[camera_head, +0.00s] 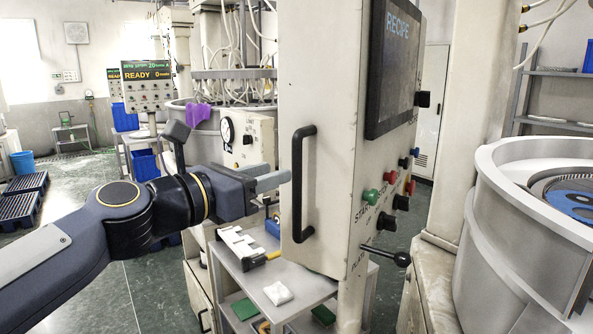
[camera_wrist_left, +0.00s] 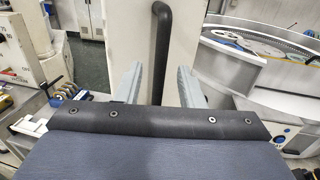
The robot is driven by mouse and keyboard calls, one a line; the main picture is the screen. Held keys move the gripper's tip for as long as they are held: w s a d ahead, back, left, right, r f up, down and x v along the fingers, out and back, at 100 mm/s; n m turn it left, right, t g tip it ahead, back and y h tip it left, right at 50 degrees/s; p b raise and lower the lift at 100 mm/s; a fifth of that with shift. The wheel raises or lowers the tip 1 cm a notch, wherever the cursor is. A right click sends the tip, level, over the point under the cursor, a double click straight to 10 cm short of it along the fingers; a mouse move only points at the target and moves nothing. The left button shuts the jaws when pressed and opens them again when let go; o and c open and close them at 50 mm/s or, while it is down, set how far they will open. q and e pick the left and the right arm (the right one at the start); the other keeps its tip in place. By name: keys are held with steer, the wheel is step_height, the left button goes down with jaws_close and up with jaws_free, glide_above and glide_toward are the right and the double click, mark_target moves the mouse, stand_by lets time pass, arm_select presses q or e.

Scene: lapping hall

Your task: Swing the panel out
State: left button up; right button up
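The panel (camera_head: 343,115) is a tall beige control box with a dark screen (camera_head: 393,60) marked RECIPE and several coloured knobs on its right face. A black upright bar handle (camera_head: 297,190) is on its narrow left face; it also shows in the wrist view (camera_wrist_left: 162,45). My left gripper (camera_head: 276,181) is just left of the handle at about its mid-height. In the wrist view its two grey fingers (camera_wrist_left: 158,78) are apart, with the handle lined up between them. The fingertips look just short of the bar; contact is not clear. My right gripper is out of view.
A grey cart (camera_head: 262,283) with small items stands below the panel. A black-knobbed lever (camera_head: 388,255) sticks out at the panel's lower right. A large round lapping machine (camera_head: 520,200) stands at the right. Open floor (camera_head: 105,285) lies at the left.

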mark_target(294, 167)
arm_select(q)
steer(key=p+x, duration=0.1)
steer(key=x, duration=0.6)
steer(key=shift+c, duration=0.4)
steer(key=shift+f, duration=0.1)
jaws_close()
